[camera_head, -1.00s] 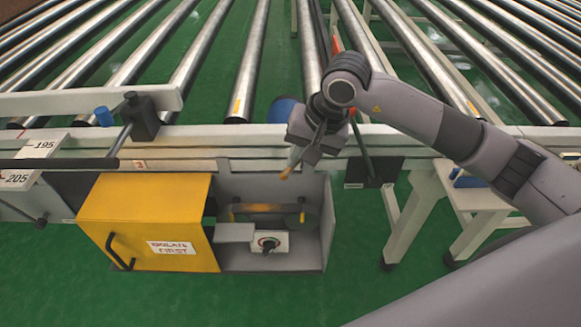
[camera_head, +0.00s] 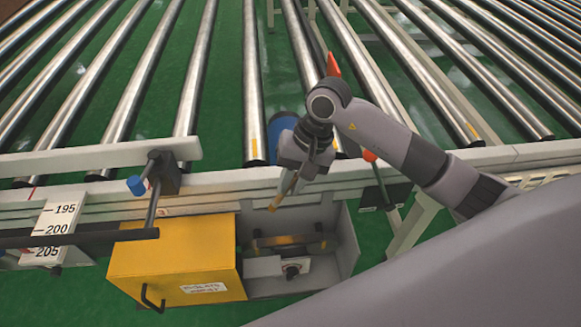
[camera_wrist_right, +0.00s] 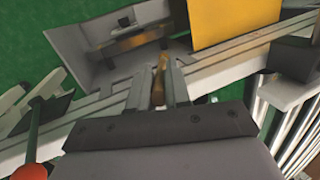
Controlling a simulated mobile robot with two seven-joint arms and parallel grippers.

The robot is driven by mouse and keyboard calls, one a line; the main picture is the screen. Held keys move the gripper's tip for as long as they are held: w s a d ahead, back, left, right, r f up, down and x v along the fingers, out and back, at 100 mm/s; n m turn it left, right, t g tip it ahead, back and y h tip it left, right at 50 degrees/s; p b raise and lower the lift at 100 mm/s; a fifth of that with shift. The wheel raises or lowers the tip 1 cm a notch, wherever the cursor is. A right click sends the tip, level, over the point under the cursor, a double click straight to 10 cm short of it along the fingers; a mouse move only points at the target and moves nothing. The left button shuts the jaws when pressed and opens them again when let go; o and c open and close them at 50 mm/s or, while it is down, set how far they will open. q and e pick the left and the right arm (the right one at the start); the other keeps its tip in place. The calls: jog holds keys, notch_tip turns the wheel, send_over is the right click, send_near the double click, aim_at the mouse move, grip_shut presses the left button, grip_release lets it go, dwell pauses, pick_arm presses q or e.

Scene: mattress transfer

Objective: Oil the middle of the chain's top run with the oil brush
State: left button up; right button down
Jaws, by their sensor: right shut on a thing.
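My right gripper (camera_head: 292,180) is shut on the oil brush (camera_head: 284,193), whose brownish tip points down towards the open box. The brush also shows between the fingers in the right wrist view (camera_wrist_right: 158,82). The chain's top run (camera_head: 285,241) appears as a dark and brownish band across the inside of the grey box (camera_head: 345,238). It also shows in the wrist view (camera_wrist_right: 140,39). The brush tip appears above the chain in the picture, apart from it. Single links cannot be made out. My left gripper is not in view.
The yellow cover (camera_head: 175,255) with a black handle stands open left of the chain. A small control with a dark knob (camera_head: 291,271) sits below the chain. The pale conveyor rail (camera_head: 230,182) and steel rollers lie behind. A scale plate (camera_head: 55,232) is at left.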

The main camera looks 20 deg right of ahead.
jog(key=shift+w+a+r, duration=0.1)
jog(key=shift+a+r, duration=0.05)
jog(key=shift+a, duration=0.05)
jog(key=b, duration=0.2)
send_over(274, 206)
jog(key=s+d, duration=0.3)
jog(key=shift+f, duration=2.55)
jog(key=shift+w+a, duration=0.2)
jog(key=shift+w, duration=0.05)
